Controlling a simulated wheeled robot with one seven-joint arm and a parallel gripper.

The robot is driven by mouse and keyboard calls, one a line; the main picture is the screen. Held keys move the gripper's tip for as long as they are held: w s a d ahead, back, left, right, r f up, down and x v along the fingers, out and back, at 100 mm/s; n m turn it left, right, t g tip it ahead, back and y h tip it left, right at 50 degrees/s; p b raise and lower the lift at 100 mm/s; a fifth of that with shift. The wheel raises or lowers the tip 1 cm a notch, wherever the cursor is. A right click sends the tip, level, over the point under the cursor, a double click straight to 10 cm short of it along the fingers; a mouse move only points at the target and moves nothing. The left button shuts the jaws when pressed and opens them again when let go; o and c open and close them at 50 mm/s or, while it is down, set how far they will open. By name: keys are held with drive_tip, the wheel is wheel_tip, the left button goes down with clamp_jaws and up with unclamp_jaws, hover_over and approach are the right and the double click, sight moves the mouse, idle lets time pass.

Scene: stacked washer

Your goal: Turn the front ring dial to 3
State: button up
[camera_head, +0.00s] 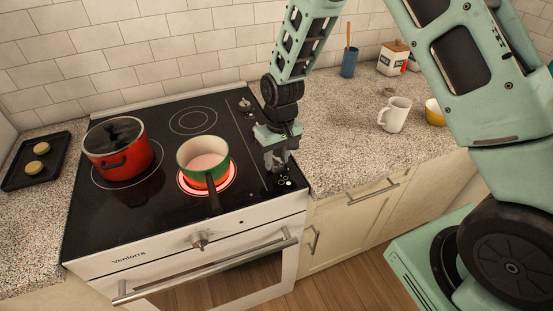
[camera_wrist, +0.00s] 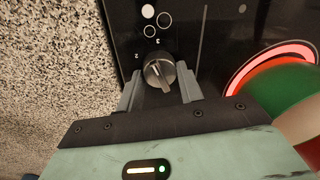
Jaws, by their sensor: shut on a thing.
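The front ring dial (camera_wrist: 160,71) is a round silver knob with a raised bar, on the black cooktop in the wrist view. A 2 and a 3 are printed beside it, with circle marks above. The bar lies tilted; I cannot tell which number it points to. My gripper (camera_head: 276,164) is at the cooktop's front right edge, pointing down, and hides the dial in the head view. In the wrist view its fingers (camera_wrist: 160,84) are shut on the dial, one on each side. The front ring (camera_head: 232,181) glows red.
A red lidded pot (camera_head: 119,150) is at left. Another dial (camera_head: 244,104) sits farther back. A white mug (camera_head: 395,114) stands on the right counter, which has bare room near the stove.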

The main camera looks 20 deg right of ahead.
sight(282, 160)
drive_tip(key=shift+d+m, duration=0.1)
drive_tip(key=shift+m, duration=2)
drive_tip(key=o, duration=1)
drive_tip(key=r+b, duration=0.1)
drive_tip(key=r, duration=0.4)
drive_tip(key=r+b, duration=0.1)
drive_tip(key=r, duration=0.5)
drive_tip(key=d+r+b, duration=0.1)
drive_tip(key=r, duration=0.5)
drive_tip(key=shift+s+r, duration=0.15)
drive_tip(key=shift+r, duration=0.05)
